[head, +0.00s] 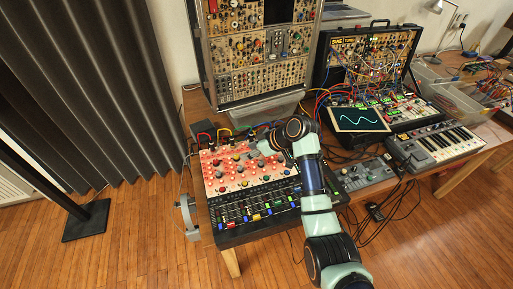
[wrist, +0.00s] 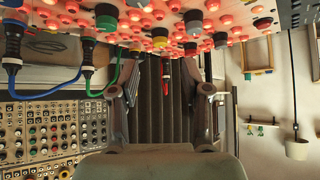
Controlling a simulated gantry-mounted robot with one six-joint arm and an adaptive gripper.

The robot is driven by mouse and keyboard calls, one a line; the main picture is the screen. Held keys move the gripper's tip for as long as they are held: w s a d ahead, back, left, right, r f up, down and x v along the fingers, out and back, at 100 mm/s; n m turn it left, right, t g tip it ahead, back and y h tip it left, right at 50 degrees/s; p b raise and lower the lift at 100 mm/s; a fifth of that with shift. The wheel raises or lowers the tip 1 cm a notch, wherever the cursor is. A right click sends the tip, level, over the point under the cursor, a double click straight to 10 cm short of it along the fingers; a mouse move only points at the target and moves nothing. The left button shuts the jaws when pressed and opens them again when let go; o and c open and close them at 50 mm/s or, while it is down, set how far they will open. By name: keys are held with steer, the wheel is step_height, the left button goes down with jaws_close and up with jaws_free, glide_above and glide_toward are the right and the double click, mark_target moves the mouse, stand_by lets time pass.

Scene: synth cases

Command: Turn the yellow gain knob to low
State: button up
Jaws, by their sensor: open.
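The mixer-like panel (head: 222,183) has a red-lit upper part with many small knobs. It fills the top of the wrist view (wrist: 145,20), seen edge-on. One knob with an orange-yellow cap (wrist: 160,32) stands nearly centred between my fingers; I take it for the yellow gain knob, though its pointer cannot be read. A green-capped knob (wrist: 107,12) and a grey knob (wrist: 193,20) stand near it. My gripper (wrist: 160,92) is open and empty, its fingers apart from the knobs. In the head view my gripper (head: 264,147) is over the panel's upper right, hiding part of it.
Cables with plugs (wrist: 88,55) rise from the panel's back edge, left of my fingers in the wrist view. A fader section (head: 250,208) lies at the panel's front. A modular rack (head: 262,50) stands behind. A waveform screen (head: 360,118) and a keyboard (head: 440,145) are to the right.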

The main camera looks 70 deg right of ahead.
steer(key=v, duration=0.5)
stand_by(0.4)
